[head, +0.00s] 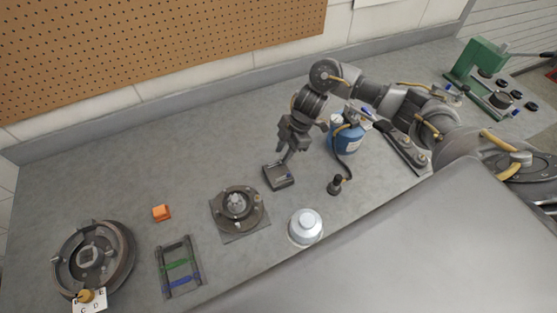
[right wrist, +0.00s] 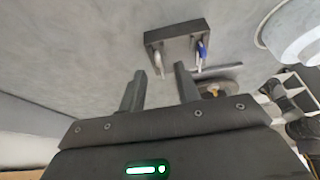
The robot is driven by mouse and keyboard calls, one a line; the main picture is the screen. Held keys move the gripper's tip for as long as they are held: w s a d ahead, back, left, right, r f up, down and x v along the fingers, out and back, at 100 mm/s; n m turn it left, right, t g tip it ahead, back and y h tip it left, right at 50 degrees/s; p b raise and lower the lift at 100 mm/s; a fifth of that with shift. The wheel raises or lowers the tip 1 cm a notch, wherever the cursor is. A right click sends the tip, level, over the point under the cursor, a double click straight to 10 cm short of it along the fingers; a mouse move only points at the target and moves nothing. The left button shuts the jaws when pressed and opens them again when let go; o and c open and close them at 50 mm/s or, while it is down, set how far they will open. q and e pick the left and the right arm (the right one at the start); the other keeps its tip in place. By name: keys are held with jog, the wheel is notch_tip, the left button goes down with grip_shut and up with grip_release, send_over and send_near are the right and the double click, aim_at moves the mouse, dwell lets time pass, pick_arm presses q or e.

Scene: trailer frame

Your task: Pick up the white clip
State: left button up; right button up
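My right gripper (head: 288,154) is above the small dark holder (head: 283,183), pointing down at it. In the right wrist view the gripper (right wrist: 160,69) has its two fingers apart with nothing between them. The holder (right wrist: 178,36) lies just beyond the fingertips. A pale, whitish piece (right wrist: 154,57), perhaps the white clip, is at the holder's left end. A blue-topped piece (right wrist: 203,48) is at its right end. The fingers look apart from both pieces. In the head view these pieces are too small to tell. My left gripper is not in view.
A round dark fixture (head: 224,218) and an orange block (head: 161,212) are left of the holder. A dark frame (head: 162,270) holds green and blue strips. A silver-white domed object (head: 306,224), a black plunger-like piece (head: 335,187) and a blue bottle (head: 344,142) are to the right.

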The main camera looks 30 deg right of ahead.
aim_at(275, 163)
jog(key=shift+a+f, duration=0.25)
jog(key=shift+f, duration=0.35)
jog(key=shift+a+f, duration=0.15)
jog(key=shift+f, duration=0.4)
jog(key=shift+c, duration=0.7)
jog(key=shift+w, duration=0.1)
grip_shut()
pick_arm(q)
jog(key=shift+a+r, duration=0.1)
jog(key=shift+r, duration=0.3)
